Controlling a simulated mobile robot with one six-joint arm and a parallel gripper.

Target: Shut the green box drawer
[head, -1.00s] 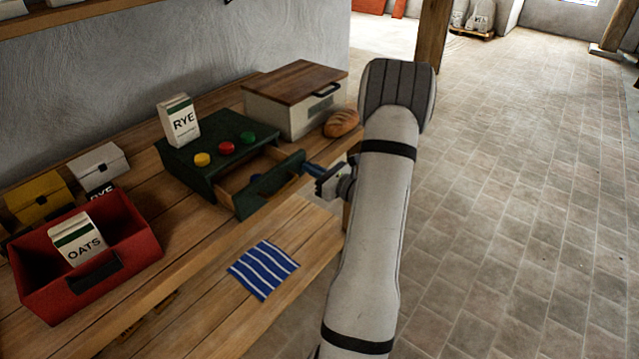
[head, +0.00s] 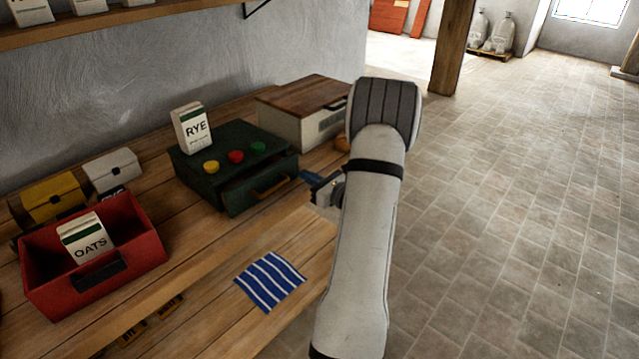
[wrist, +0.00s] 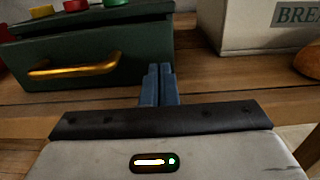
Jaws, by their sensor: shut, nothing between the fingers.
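The green box (head: 215,160) stands on the wooden bench, with yellow, red and green knobs on top. The drawer front (wrist: 90,65) and handle fill the upper left of the wrist view. In the head view the gripper (head: 311,179) is partly hidden by my arm.
A rye carton (head: 192,130) stands on the green box. A bread box (head: 300,125) and a partly hidden loaf (wrist: 308,62) are to the right. A red bin (head: 140,262) with an oats carton (head: 85,240) is at left. A striped cloth (head: 270,280) lies in front.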

